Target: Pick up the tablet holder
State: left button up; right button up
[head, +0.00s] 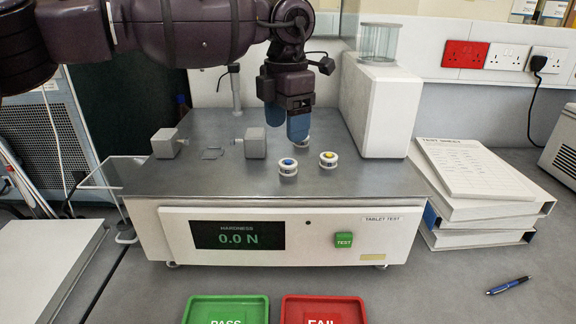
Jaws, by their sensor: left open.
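Small round white holders stand on the metal top of the hardness tester. One holder with a blue centre (288,167) is at the front. One with a yellow centre (328,159) is to its right. A third holder (304,142) is behind them, mostly hidden by my left gripper. My left gripper (287,129) points down with blue fingers, open, over or beside this third holder. I cannot tell whether the fingers touch it. My right gripper is not in view.
The tester (385,185) has two grey jaw blocks, the right one (256,143) left of my gripper. A tall white housing (378,108) stands to the right. Green PASS (227,301) and red FAIL (323,300) trays lie in front. Binders (480,212) are at right.

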aim_at(288, 160)
pick_arm(q)
notch_tip(288, 160, down, 2)
jog(key=shift+f, duration=0.1)
jog(key=f, duration=0.3)
jog(key=shift+s+d+f, duration=0.15)
jog(key=shift+s+f, duration=0.15)
jog(key=shift+f, duration=0.8)
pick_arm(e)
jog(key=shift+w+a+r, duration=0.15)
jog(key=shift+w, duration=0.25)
pick_arm(q)
jog(key=c, duration=1)
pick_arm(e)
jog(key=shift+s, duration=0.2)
pick_arm(q)
jog(key=shift+r, duration=0.1)
